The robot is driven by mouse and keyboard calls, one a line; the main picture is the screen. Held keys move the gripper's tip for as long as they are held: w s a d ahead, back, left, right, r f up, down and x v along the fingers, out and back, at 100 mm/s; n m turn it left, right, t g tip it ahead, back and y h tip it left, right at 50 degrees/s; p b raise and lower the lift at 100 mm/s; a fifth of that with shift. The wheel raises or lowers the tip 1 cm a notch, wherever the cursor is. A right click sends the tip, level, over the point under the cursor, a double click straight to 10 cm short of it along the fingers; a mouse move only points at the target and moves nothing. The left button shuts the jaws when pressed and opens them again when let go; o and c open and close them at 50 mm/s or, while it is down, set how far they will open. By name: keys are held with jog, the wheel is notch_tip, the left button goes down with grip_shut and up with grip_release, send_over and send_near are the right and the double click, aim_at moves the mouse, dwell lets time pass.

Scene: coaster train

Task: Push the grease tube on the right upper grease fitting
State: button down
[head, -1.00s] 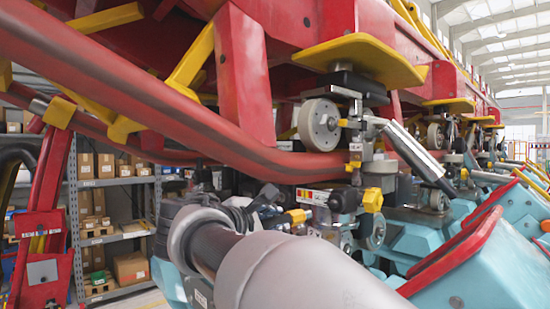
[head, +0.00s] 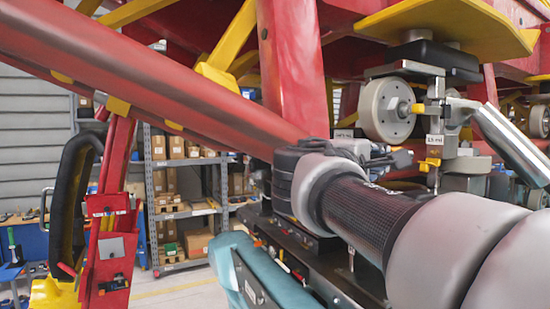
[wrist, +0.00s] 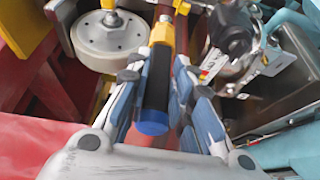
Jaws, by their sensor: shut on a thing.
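My gripper (wrist: 158,78) is shut around a black tube with a blue end cap (wrist: 152,128), which I take for the grease tube. The cap points back toward my palm. The tube's far end meets a yellow collar (wrist: 162,32); I cannot tell whether that collar belongs to the tube or to the fitting. In the head view my gripper (head: 402,159) is small, just left of a yellow part (head: 430,163) below a labelled block (head: 434,140). A yellow axle-end part (head: 417,108) sits at the grey wheel. I cannot tell which part is the right upper fitting.
The grey wheel (head: 386,110) is close above my gripper and shows at upper left in the wrist view (wrist: 108,42). A silver cylinder (head: 510,142) slants at right. Shelves (head: 180,205) stand behind.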

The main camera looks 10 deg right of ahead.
aim_at(411, 154)
jog(key=shift+d+r, duration=0.1)
jog(key=shift+d, duration=0.3)
jog(key=shift+d+b, duration=0.3)
jog(key=shift+d, duration=0.05)
jog(key=w+d, duration=0.2)
jog(key=d, duration=0.4)
jog(key=shift+w+d, duration=0.25)
jog(key=shift+w, duration=0.15)
jog(key=shift+w+d+b, duration=0.3)
jog(key=shift+d, duration=0.6)
dwell(2.2)
jog(key=shift+a, duration=0.2)
dwell(1.1)
